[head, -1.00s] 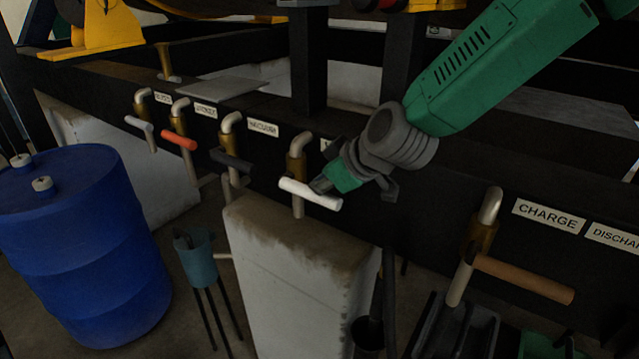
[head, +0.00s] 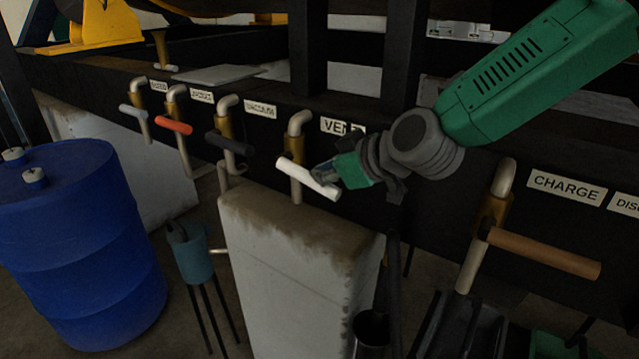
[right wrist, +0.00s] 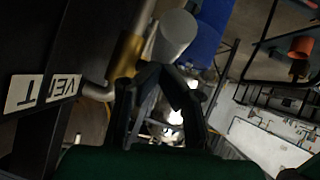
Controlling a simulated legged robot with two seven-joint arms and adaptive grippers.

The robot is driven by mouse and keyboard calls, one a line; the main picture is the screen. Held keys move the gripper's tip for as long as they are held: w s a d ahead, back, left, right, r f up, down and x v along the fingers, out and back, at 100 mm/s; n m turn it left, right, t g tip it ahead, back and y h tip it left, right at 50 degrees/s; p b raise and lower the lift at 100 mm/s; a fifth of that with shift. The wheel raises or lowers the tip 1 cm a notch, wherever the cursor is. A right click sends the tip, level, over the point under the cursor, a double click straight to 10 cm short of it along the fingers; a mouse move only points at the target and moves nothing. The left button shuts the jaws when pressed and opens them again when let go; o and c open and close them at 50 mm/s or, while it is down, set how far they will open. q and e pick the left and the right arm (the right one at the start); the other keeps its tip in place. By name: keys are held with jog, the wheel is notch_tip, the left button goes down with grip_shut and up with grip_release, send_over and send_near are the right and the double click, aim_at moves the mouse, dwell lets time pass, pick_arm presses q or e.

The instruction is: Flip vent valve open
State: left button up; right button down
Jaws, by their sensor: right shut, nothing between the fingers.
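The vent valve is a brass body with a bent pipe (head: 299,123) and a white bar handle (head: 306,179), beside the partly covered VENT label (head: 334,126). The handle slants down to the right in the head view. My right gripper (head: 322,178) is shut and empty, its fingertips at the right part of the handle; I cannot tell whether they touch. In the right wrist view the shut fingers (right wrist: 163,70) are just below the handle's round white end (right wrist: 178,34), and the VENT label (right wrist: 42,90) is at left. My left gripper is not in view.
Valves with a black handle (head: 229,143), a red handle (head: 174,125) and a grey handle stand to the left. The CHARGE valve's brown handle (head: 545,252) is at right. A concrete block (head: 290,270) stands below the vent valve, and a blue drum (head: 80,250) at left.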

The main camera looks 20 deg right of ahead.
aim_at(298, 167)
jog(key=f+t+y+b, duration=0.1)
jog(key=f+b, duration=0.1)
jog(key=b, duration=0.2)
jog(key=f+t+y+b, duration=0.1)
jog(key=f+t+b, duration=0.1)
jog(key=b, duration=0.3)
jog(key=shift+w+f+b, duration=0.2)
jog(key=shift+f+b, duration=0.1)
jog(key=shift+f, duration=0.3)
jog(key=shift+w+a+f+b, duration=0.3)
jog(key=shift+w+f+b, duration=0.05)
jog(key=shift+f, duration=0.35)
jog(key=shift+w+a+f+b, duration=0.3)
jog(key=shift+w+a+f, duration=0.1)
jog(key=shift+f, duration=0.25)
jog(key=shift+w+a+f+b, duration=0.25)
jog(key=shift+w+f+b, duration=0.1)
jog(key=shift+f, duration=0.35)
jog(key=shift+w+a+f, duration=0.5)
jog(key=shift+w+f, duration=0.1)
jog(key=shift+w, duration=0.05)
notch_tip(298, 167, up, 10)
jog(key=shift+w+f, duration=0.1)
